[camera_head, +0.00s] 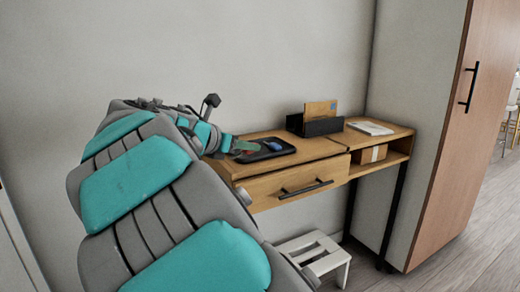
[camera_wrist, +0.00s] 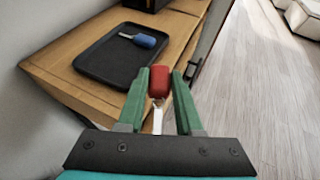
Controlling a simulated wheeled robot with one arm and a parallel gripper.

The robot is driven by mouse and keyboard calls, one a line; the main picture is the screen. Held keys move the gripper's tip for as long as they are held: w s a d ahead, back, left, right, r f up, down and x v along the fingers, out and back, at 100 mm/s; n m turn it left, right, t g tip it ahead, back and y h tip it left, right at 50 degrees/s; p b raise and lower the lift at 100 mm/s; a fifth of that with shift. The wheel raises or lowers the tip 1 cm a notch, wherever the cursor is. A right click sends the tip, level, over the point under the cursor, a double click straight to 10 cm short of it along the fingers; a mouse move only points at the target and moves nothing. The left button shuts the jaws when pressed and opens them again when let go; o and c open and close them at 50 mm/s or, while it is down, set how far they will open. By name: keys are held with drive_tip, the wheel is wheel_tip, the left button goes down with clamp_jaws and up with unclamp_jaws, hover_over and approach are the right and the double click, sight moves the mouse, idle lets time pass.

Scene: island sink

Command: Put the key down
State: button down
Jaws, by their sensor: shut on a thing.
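My gripper (camera_wrist: 159,92) is shut on a key with a red head (camera_wrist: 159,80) in the wrist view. The red head sits between the green fingertips and the metal shaft (camera_wrist: 157,120) points back toward the palm. The key is over or just past the front edge of the wooden desk (camera_wrist: 176,40), to the right of a black tray (camera_wrist: 92,60). The tray also shows in the head view (camera_head: 279,152), with my gripper (camera_head: 246,146) at its left end. A key with a blue head (camera_wrist: 144,41) lies in the tray.
A black organizer (camera_head: 318,127) holding a brown envelope stands at the back of the desk. White papers (camera_head: 370,128) lie at the right. A white stool (camera_head: 318,256) stands below the drawer (camera_head: 290,184). A tall wooden cabinet (camera_head: 450,140) is at the right.

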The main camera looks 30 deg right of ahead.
drive_tip(key=w+d, duration=0.2)
drive_tip(key=w, duration=0.2)
drive_tip(key=w+d+f, duration=0.1)
drive_tip(key=w+d, duration=0.1)
drive_tip(key=w, duration=0.2)
drive_tip(key=w+d, duration=0.2)
drive_tip(key=w, duration=0.3)
drive_tip(key=shift+d+f, duration=0.25)
drive_tip(key=shift+d, duration=0.15)
drive_tip(key=shift+f, duration=1.75)
drive_tip(key=c, duration=0.6)
unclamp_jaws()
drive_tip(key=shift+f, duration=0.1)
drive_tip(key=shift+a+r, duration=0.2)
drive_tip(key=v, duration=1.1)
drive_tip(key=shift+s+a+r, duration=0.15)
drive_tip(key=shift+a, duration=0.1)
